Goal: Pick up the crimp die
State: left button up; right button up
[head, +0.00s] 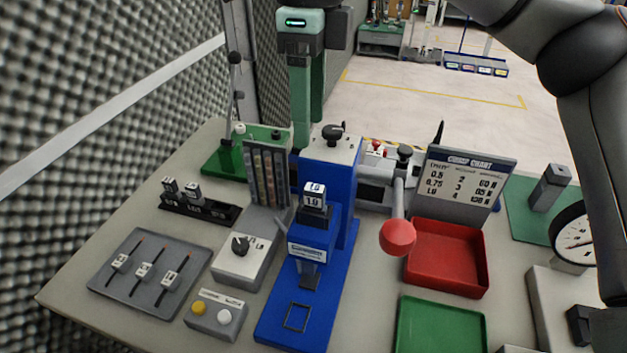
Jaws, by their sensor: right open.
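Two small black dies with white label faces, one at the left (170,187) and one beside it (192,193), stand upright in a black rack (222,213) at the back left of the bench. A similar block labelled 1.0 (314,197) sits on the blue press (335,200). I cannot tell which of these is the crimp die meant. My right arm comes down the right edge. My right gripper (594,326) is low at the right edge, partly cut off, open and far from the rack. I see nothing between its fingers. My left gripper is not in view.
A red ball-ended lever (397,237) sticks out beside the press. A red tray (447,258) and green tray (440,327) lie right of it. A crimp chart (464,175) stands behind. A grey tool board (150,268) and button box (215,315) are at front left. Foam walls the left side.

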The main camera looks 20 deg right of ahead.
send_over(315, 187)
jog(key=f, duration=0.6)
jog(key=shift+w+f, duration=0.25)
jog(key=shift+f, duration=0.05)
jog(key=shift+s+f, duration=0.15)
jog(key=shift+f, duration=1.25)
jog(key=shift+s+f, duration=0.15)
jog(key=shift+f, duration=1.2)
jog(key=shift+c, duration=0.2)
grip_shut()
